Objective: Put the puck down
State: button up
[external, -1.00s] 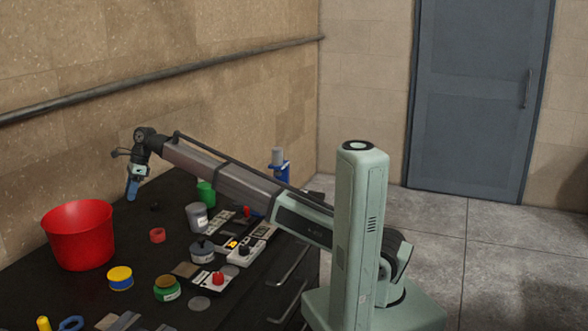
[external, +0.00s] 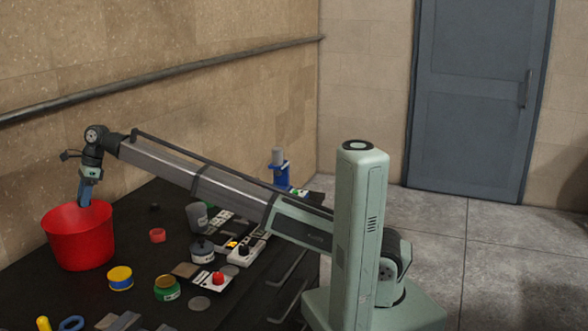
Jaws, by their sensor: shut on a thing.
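My gripper (external: 84,203) points down over the red bucket (external: 83,254), with its blue fingers at the bucket's mouth near the back rim. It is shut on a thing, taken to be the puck. The puck itself cannot be made out, as it is too small or hidden by the fingers and rim. I cannot tell how deep the fingertips reach into the bucket. A small red ring-like piece (external: 157,235) lies on the dark bench to the right of the bucket.
A yellow-topped tin (external: 120,278), a green jar (external: 167,288) and a grey pot (external: 202,250) stand on the dark bench (external: 135,222). A grey cup (external: 197,215) and control boxes (external: 243,254) are farther right. A blue stand (external: 279,172) is at the back. The wall is close behind.

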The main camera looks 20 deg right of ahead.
jog(key=shift+s+a+f, duration=0.3)
jog(key=shift+a+f, duration=0.05)
jog(key=shift+f, duration=2.15)
jog(key=shift+s+a+f, duration=0.35)
jog(key=shift+f, duration=2.2)
jog(key=shift+s+a+f, duration=0.3)
jog(key=shift+a+f, duration=0.05)
jog(key=shift+f, duration=2.15)
jog(key=shift+f, duration=0.15)
jog(key=o, duration=1)
jog(key=shift+o, duration=0.2)
jog(key=v, duration=1.2)
jog(key=shift+r, duration=0.2)
